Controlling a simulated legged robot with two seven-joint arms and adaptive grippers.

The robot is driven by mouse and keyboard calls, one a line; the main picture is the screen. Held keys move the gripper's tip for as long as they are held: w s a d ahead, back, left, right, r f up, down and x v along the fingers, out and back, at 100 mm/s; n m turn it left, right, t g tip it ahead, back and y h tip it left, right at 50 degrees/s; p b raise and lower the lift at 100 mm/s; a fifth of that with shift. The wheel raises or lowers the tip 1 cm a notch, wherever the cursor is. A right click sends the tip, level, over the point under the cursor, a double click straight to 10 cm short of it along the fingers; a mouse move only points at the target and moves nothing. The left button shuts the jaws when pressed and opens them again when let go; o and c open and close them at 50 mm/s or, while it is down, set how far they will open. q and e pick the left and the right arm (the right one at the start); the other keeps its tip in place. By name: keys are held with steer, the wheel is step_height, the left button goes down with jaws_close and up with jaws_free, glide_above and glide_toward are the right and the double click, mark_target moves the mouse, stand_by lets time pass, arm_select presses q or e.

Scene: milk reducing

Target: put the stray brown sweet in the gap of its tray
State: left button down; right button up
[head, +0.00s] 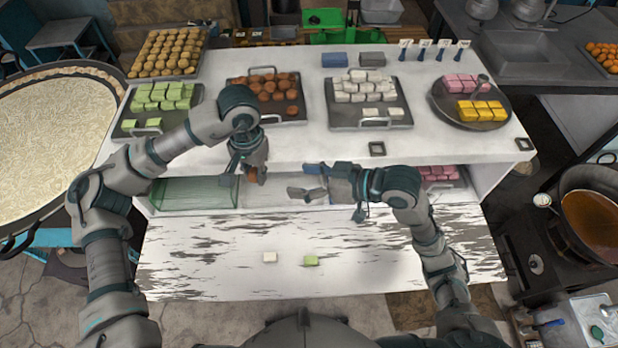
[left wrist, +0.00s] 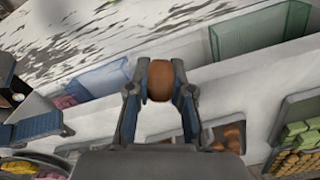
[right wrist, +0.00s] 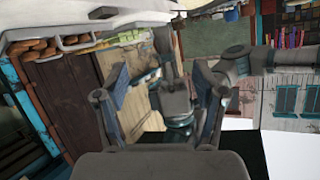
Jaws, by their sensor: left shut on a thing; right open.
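My left gripper (head: 254,172) is shut on a brown sweet (left wrist: 160,80), held in front of the counter's front edge. The sweet shows between the two fingertips in the left wrist view. The brown sweets' tray (head: 296,112) lies on the white counter behind my left gripper, with several brown sweets on it. My left arm hides part of its left side, and I cannot clearly make out the gap. My right gripper (head: 308,182) is open and empty to the right of the left one, pointing left. Its spread fingers also show in the right wrist view (right wrist: 160,105).
Trays of green sweets (head: 128,124) and white sweets (head: 398,112) flank the brown tray. A round tray (head: 442,103) of pink and yellow sweets stands at the right. A white sweet (head: 270,257) and a green sweet (head: 311,260) lie on the lower worn board.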

arm_select(q)
steer(key=shift+a, duration=0.1)
arm_select(e)
steer(key=x, duration=1.1)
steer(key=shift+s, duration=0.1)
steer(key=shift+d+f, duration=0.1)
steer(key=c, duration=1.2)
arm_select(q)
steer(key=c, duration=0.9)
jaws_free()
steer(key=shift+c, duration=0.2)
